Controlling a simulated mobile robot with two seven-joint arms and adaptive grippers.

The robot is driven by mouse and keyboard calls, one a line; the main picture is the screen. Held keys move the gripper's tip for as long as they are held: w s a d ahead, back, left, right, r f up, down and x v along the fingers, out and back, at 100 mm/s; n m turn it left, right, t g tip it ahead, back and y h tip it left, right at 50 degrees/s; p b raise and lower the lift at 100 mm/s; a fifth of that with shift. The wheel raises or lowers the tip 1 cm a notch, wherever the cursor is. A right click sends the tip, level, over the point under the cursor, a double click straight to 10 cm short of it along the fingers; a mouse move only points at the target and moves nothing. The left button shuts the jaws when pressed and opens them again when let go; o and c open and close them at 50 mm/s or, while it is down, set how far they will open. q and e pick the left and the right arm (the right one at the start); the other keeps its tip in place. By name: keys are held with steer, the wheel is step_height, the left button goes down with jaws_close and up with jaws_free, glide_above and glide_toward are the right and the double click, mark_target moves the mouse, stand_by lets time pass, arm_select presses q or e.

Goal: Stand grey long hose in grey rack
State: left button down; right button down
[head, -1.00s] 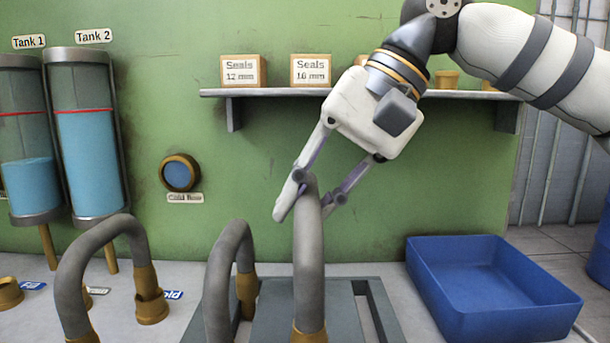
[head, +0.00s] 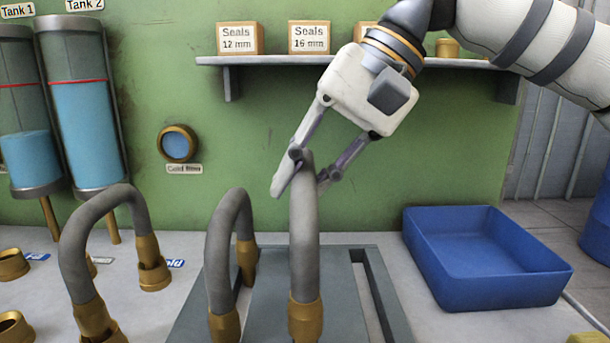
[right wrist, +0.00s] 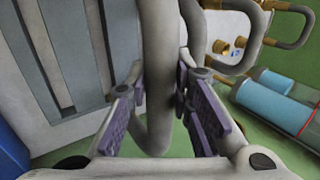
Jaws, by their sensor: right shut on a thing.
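My right gripper (head: 297,183) is shut on the top bend of a grey hose (head: 304,230) with a brass end, which hangs upright over or at the grey rack (head: 345,290). In the right wrist view the hose (right wrist: 157,60) runs between the two purple-padded fingers (right wrist: 160,105). I cannot tell whether its brass end touches the rack. The hose's far leg is hidden behind the near one. The rack also shows in the right wrist view (right wrist: 75,60), with long slots. My left gripper is out of view.
A second bent grey hose (head: 220,260) stands close left of the held one. A third hose (head: 75,250) stands farther left, near brass sockets (head: 12,264). A blue tray (head: 480,285) sits right of the rack. The rack's right slot (head: 378,300) looks empty. A shelf (head: 290,61) is behind.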

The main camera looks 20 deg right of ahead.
steer(key=shift+f, duration=2.05)
stand_by(0.4)
steer(key=c, duration=1.4)
jaws_free()
steer(key=shift+o, duration=0.2)
